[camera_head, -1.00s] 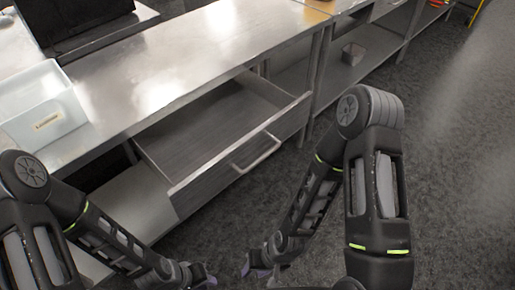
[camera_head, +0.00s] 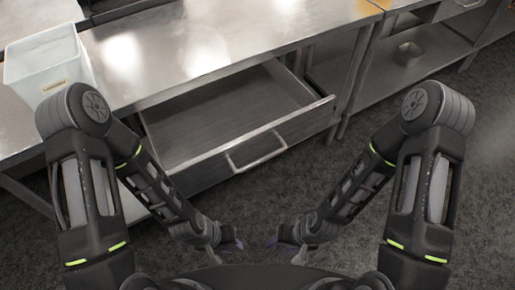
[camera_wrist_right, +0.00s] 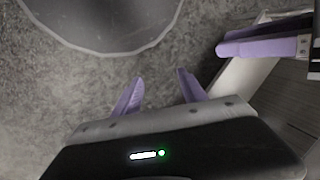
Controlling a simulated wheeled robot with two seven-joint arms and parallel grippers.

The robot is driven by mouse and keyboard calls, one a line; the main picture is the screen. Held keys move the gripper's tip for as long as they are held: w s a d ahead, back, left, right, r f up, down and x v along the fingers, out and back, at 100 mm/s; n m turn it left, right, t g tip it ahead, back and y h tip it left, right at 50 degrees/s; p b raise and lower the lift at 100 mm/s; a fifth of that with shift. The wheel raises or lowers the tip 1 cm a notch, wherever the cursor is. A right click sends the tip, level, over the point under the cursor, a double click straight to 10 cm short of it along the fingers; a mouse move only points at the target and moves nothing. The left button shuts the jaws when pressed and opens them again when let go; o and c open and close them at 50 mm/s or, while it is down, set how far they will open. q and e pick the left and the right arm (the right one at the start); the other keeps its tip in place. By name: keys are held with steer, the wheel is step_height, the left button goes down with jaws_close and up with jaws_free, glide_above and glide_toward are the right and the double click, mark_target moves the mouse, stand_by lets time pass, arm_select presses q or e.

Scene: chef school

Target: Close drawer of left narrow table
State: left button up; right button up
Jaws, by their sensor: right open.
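The drawer (camera_head: 222,113) of the steel table (camera_head: 187,47) is pulled open and looks empty. Its dark front (camera_head: 205,171) carries a bar handle (camera_head: 257,158) and faces me. My left gripper (camera_head: 236,245) is low in front of the drawer, apart from it; its opening is unclear. My right gripper (camera_head: 272,242) is just to its right, also apart from the drawer. In the right wrist view my right gripper (camera_wrist_right: 158,92) has its purple fingers spread with nothing between them. Purple fingers of my left gripper (camera_wrist_right: 262,38) show at the upper right there.
A white bin (camera_head: 50,70) stands on the left end of the counter. Another steel table (camera_head: 410,50) with a lower shelf and a small metal container (camera_head: 409,53) stands to the right. Dark carpet (camera_head: 480,170) is clear at the right.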

steer(key=o, duration=0.5)
steer(key=shift+c, duration=0.6)
